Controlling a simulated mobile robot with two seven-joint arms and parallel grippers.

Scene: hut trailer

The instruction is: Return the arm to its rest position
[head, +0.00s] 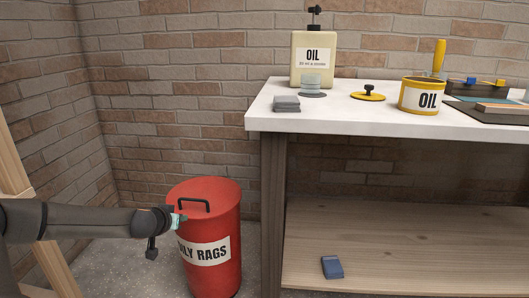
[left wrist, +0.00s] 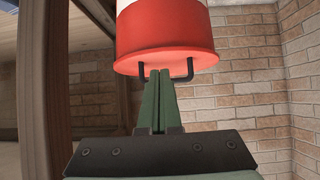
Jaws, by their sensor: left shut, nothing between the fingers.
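My left arm comes in from the left in the head view, and my left gripper (head: 177,219) is at the red OILY RAGS bin (head: 225,225). The bin stands on the floor left of the workbench, its lid closed and its black handle (head: 194,203) on top. In the left wrist view the gripper's two green fingers (left wrist: 157,75) are together with nothing between them. The bin (left wrist: 165,35) appears upside down there, its handle (left wrist: 185,76) close by the fingertips. I cannot tell whether they touch. My right gripper is out of view.
The white-topped workbench (head: 390,125) is to the right, holding an OIL jug (head: 313,60), a yellow OIL tin (head: 422,96) and grey cloths (head: 286,103). A blue cloth (head: 332,267) lies on its lower shelf. Brick walls stand behind, and a wooden post (head: 15,165) at left.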

